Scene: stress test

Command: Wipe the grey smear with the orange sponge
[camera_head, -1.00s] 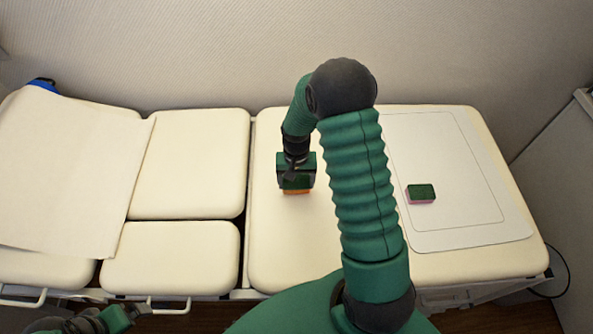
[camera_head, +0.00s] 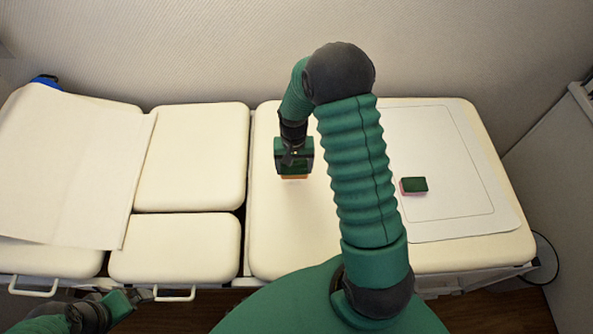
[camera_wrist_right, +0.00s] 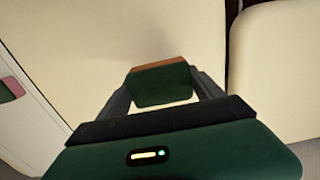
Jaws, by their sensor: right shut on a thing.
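My right gripper (camera_head: 294,160) is shut on the orange sponge (camera_head: 294,177), which has a dark green top layer. The sponge is at or just above the cream padded top, left of my forearm. In the right wrist view the sponge (camera_wrist_right: 160,84) sits between the two fingers, its orange edge at the far side. I see no grey smear in either view; my right arm hides part of the padded top. My left gripper (camera_head: 132,299) is at the lower left, below the front edge of the couch; its finger opening is unclear.
A pink sponge with a green top (camera_head: 414,185) lies on a white mat (camera_head: 455,222) to the right. It also shows at the left edge of the wrist view (camera_wrist_right: 12,88). A paper sheet (camera_head: 65,170) covers the left padding. A wall stands behind.

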